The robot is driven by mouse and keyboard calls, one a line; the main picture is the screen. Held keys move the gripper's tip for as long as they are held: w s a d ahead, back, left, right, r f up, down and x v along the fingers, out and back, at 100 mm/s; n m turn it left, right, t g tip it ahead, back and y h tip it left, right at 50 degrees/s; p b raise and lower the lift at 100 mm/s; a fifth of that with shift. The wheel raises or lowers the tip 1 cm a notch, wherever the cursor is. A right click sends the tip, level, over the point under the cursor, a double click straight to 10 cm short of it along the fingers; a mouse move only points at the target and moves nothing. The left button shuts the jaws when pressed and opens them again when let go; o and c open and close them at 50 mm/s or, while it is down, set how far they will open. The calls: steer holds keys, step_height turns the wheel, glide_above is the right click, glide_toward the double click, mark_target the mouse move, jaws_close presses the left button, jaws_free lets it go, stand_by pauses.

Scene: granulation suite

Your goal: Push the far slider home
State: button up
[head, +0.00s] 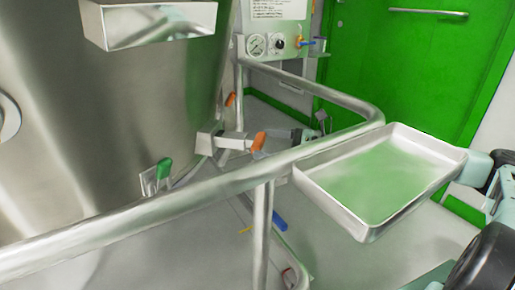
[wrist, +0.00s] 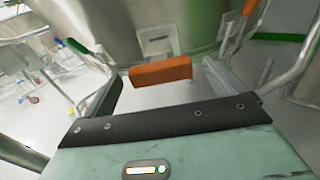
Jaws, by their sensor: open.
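An orange-ended slider handle (head: 258,142) sits on a metal bracket at the steel vessel's side, behind the rail. A second orange handle (head: 230,99) is farther back, and a green handle (head: 163,170) is nearer at left. The frames do not label which is the far slider. In the wrist view, my gripper (wrist: 163,72) is open, with one finger on each side of an orange block (wrist: 160,72). Contact cannot be told. The green handle (wrist: 78,46) is at left and another orange handle (wrist: 250,7) at the top.
A steel rail (head: 215,186) curves across the front of the vessel (head: 120,90). An empty metal tray (head: 375,180) stands beside it at right. A gauge panel (head: 270,44) and a green door (head: 425,70) are behind. A blue handle (head: 279,220) is low below the rail.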

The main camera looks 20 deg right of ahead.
mark_target(263, 142)
steer(key=shift+b+x, duration=0.4)
steer(key=shift+x, duration=1.1)
steer(key=c, duration=1.4)
steer(key=shift+a+r+p, duration=0.1)
steer(key=shift+a+p, duration=0.1)
steer(key=shift+p, duration=0.1)
steer(key=p+x, duration=0.4)
steer(key=x, duration=0.1)
steer(key=shift+w+r, duration=0.15)
steer(key=shift+w+a+f, duration=0.2)
steer(key=shift+w+a, duration=0.1)
steer(key=shift+a, duration=0.05)
steer(key=o, duration=1.4)
steer(key=shift+a, duration=0.15)
